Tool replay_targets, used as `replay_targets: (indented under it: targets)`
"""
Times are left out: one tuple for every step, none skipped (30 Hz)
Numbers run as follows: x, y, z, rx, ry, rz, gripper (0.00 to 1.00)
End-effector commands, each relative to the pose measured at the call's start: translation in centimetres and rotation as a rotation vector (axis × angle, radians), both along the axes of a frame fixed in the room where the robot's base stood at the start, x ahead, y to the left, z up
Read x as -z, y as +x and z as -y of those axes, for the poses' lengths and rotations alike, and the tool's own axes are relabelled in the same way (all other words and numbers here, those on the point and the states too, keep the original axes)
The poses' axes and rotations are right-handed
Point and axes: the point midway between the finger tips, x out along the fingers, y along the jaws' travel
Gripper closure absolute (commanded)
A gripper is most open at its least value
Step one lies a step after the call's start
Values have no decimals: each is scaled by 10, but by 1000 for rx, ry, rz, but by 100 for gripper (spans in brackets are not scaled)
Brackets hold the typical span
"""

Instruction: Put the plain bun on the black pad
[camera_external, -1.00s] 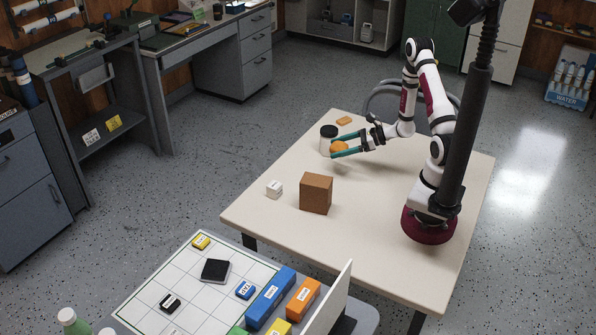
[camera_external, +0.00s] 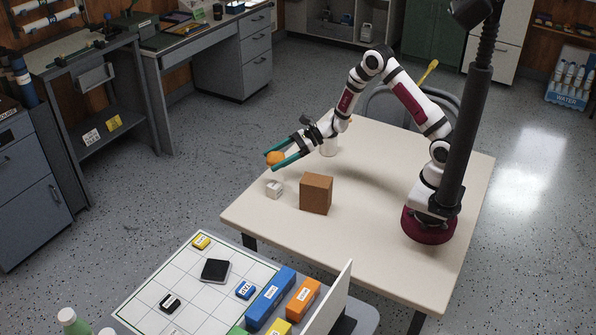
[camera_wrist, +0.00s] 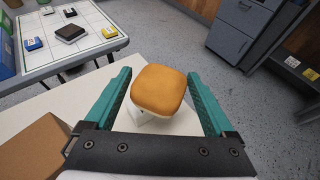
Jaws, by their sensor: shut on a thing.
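The plain bun (camera_external: 275,158) is a rounded orange-brown bun, held up above the far left part of the cream table. My gripper (camera_external: 281,159) is shut on it, with a teal finger on each side. The black pad (camera_external: 215,270) lies on the white gridded board of the lower table, well apart from the bun. It also shows at the upper left of the wrist view (camera_wrist: 70,33).
A brown box (camera_external: 316,194) and a small white block (camera_external: 274,189) stand on the cream table (camera_external: 370,230). Yellow (camera_external: 201,241), black (camera_external: 170,302) and blue (camera_external: 245,290) blocks lie around the pad on the gridded board (camera_external: 180,270).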

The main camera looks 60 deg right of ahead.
Motion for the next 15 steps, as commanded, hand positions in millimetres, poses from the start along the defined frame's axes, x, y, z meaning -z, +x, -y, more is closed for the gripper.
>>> replay_targets:
  targets:
    - [-3,6,-38,-50,0,4,67]
    - [-5,9,-61,-75,-1,3,66]
    - [-8,11,-91,-106,-1,3,67]
    - [-10,12,-112,-128,-1,4,67]
    - [-13,11,-134,-150,0,4,67]
    - [-16,9,-159,-174,0,3,67]
    - [-18,7,-177,-191,-1,3,67]
    - [-20,4,-193,-207,0,3,67]
    - [-23,0,-212,-225,-1,2,67]
    - [-24,-3,-225,-237,0,2,67]
    - [-26,-6,-235,-246,-1,1,67]
    - [-27,-9,-247,-257,-1,1,67]
    - [-28,-11,-254,-264,-1,1,67]
    - [-29,-13,-259,-269,-1,1,67]
    - [-29,-15,-266,-275,0,1,67]
